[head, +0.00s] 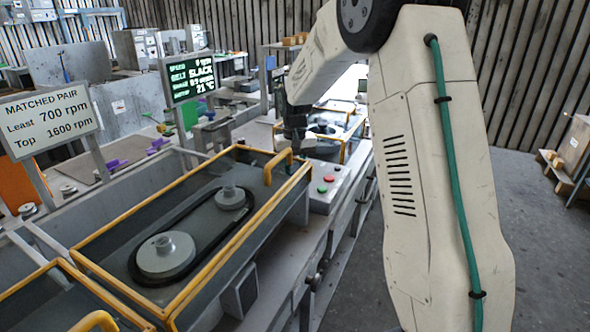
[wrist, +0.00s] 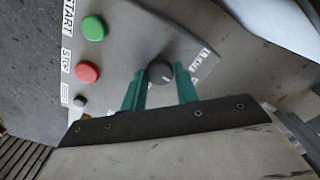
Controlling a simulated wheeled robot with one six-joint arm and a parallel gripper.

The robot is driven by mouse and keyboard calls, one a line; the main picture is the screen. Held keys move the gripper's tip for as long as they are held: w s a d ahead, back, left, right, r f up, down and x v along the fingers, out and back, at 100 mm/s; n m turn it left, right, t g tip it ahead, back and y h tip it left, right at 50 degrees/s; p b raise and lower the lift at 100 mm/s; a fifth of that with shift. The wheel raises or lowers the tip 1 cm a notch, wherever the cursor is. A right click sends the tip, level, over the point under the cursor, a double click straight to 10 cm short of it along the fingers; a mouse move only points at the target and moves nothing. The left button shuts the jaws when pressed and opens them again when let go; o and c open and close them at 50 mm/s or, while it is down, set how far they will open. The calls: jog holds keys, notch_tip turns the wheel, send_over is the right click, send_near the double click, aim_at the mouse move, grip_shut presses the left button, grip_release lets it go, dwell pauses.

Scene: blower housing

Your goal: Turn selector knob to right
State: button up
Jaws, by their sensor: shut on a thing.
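The selector knob (wrist: 160,72) is a round dark knob on the grey control panel (wrist: 135,35) in the wrist view. A small pale mark shows on it, but I cannot tell its setting clearly. My gripper (wrist: 159,76) has its two green fingers on either side of the knob and is shut on it. In the head view my gripper (head: 295,140) reaches down at the far end of the yellow-edged housing, beside the control panel (head: 333,178); the knob is hidden there.
A green button (wrist: 93,28), a red button (wrist: 87,72) and a small black button (wrist: 80,101) sit left of the knob. A yellow-railed guard (head: 270,172) encloses the belt and pulleys. A display (head: 192,78) reads belt slack, 0 rpm.

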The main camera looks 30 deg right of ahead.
jog(key=shift+m, duration=1)
jog(key=o, duration=1)
notch_tip(320, 180, up, 8)
jog(key=shift+f, duration=0.1)
